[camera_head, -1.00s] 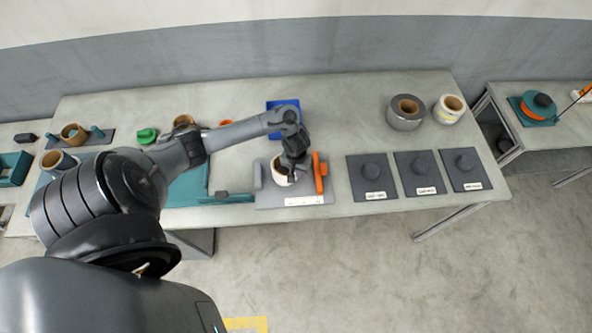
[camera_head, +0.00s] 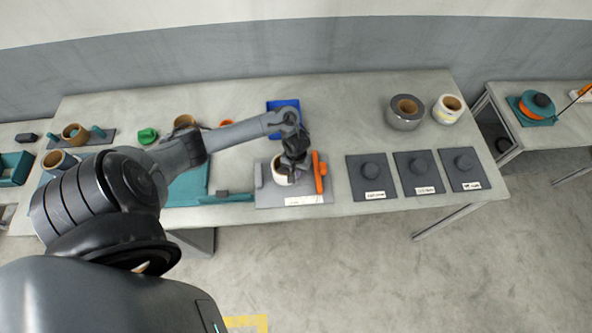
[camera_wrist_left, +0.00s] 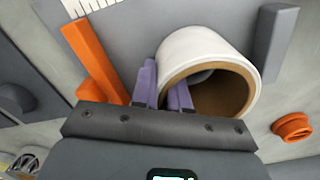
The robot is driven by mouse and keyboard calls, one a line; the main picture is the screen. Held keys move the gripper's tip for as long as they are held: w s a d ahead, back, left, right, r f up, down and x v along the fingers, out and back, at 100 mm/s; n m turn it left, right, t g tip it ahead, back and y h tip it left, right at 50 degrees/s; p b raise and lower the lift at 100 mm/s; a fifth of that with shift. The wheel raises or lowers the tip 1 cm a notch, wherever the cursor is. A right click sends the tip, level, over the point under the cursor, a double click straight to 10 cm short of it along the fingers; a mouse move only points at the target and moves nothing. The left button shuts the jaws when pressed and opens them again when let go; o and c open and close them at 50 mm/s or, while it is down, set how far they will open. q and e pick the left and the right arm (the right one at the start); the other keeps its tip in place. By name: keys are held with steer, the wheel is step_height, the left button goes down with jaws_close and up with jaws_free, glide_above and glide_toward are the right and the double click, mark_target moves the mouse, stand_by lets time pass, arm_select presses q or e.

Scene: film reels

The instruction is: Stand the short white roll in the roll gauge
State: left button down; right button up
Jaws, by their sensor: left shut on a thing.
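The short white roll (camera_head: 279,178) with a brown core stands on or just above the grey plate of the roll gauge (camera_head: 268,199). It sits between the gauge's grey block (camera_head: 258,176) and orange bar (camera_head: 320,172). My left gripper (camera_head: 291,168) is shut on the roll's wall. In the left wrist view, the left gripper's purple fingers (camera_wrist_left: 166,90) straddle the wall of the white roll (camera_wrist_left: 196,50), one inside the core and one outside. I cannot tell whether its underside touches the plate. The right gripper is not in view.
A blue bin (camera_head: 284,104) is behind the gauge. Several dark plates with pegs (camera_head: 373,189) lie to the right. A grey roll (camera_head: 404,120) and another white roll (camera_head: 440,115) stand at the back right. A teal tray (camera_head: 187,188) is to the left.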

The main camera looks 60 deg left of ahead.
arm_select(q)
steer(key=shift+f, duration=0.5)
steer(key=c, duration=1.4)
jaws_free()
steer(key=shift+r, duration=0.1)
step_height(320, 180, up, 4)
steer(key=p, duration=0.5)
step_height(320, 180, up, 5)
steer(key=p, duration=0.6)
steer(key=shift+r+p, duration=0.95)
steer(key=shift+p, duration=0.25)
steer(key=shift+f, duration=0.1)
